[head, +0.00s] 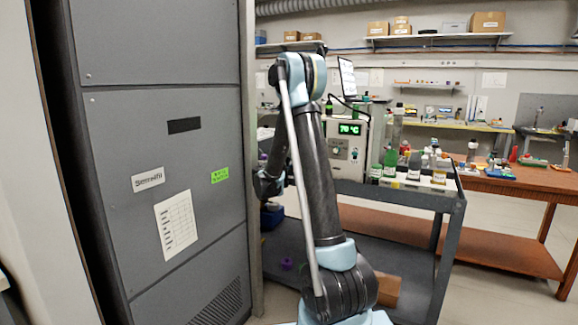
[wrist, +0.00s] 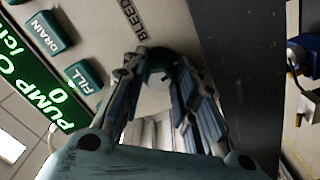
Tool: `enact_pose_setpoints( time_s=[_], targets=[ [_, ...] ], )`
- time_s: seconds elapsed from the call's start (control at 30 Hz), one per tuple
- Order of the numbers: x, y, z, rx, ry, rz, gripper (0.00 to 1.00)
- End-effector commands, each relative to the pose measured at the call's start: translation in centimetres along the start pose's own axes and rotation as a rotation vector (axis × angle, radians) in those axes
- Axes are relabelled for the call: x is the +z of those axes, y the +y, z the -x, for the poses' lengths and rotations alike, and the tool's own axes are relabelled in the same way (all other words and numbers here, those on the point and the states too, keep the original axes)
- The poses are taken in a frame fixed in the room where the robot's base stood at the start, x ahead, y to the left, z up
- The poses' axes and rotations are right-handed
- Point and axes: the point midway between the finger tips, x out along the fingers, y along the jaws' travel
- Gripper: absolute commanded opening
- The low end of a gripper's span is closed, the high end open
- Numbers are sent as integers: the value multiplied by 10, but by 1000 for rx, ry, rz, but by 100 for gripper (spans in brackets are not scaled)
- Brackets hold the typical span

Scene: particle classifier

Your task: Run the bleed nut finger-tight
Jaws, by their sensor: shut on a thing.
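In the wrist view the BLEED label (wrist: 134,18) is printed on a pale panel. Just below it is the bleed nut (wrist: 157,62), a dark rounded piece largely hidden between the fingers. My gripper (wrist: 160,68) is shut on it, with one finger on each side. The nut's thread and how far it is run on cannot be seen.
Green DRAIN (wrist: 48,35) and FILL (wrist: 83,76) buttons and a lit green display (wrist: 35,90) lie left of the gripper. A dark upright panel (wrist: 240,70) stands close on the right. A large grey cabinet (head: 150,120) and a bottle-laden cart (head: 400,195) flank my arm.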

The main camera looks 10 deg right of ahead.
Motion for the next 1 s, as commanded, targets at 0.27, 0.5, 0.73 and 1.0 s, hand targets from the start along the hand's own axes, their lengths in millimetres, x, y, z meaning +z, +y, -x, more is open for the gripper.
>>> enact_pose_setpoints(
  time_s=[0.27,0.5,0.73,1.0],
  targets=[
    [1,-2,2,-5,-1,-213,4],
    [0,-2,2,-5,0,-327,4],
    [0,-3,2,-6,0,-375,4],
    [-1,-3,2,-6,1,-383,4]
  ],
)
